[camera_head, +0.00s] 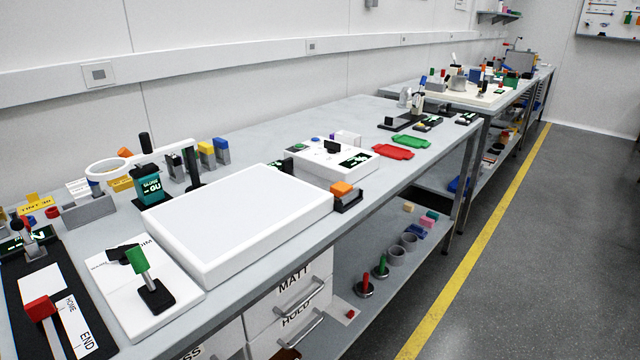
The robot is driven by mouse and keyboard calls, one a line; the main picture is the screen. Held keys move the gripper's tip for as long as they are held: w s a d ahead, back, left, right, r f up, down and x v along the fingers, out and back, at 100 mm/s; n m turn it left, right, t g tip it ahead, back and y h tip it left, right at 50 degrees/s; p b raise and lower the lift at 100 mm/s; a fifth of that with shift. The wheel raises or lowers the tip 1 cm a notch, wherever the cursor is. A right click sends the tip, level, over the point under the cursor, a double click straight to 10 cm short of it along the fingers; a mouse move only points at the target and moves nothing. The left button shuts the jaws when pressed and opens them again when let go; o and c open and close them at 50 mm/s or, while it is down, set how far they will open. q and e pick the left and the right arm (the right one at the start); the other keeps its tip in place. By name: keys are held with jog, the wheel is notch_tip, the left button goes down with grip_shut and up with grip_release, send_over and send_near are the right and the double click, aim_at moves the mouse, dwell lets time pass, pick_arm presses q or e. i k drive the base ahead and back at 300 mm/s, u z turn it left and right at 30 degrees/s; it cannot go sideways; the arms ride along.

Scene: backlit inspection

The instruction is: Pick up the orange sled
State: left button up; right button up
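An orange block (342,188) sits on a small black base (349,202) at the front edge of the workbench, just right of the white light panel. It is the clearest orange piece and may be the sled. Neither of my grippers is in view.
The white light panel (240,219) fills the near bench. A white control box (325,160) stands behind the orange block. Drawers (300,290) and a lower shelf are below; the floor at right is clear.

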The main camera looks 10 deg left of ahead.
aim_at(341, 188)
jog(key=z, duration=1.15)
jog(key=i, duration=1.65)
jog(key=u, duration=2.55)
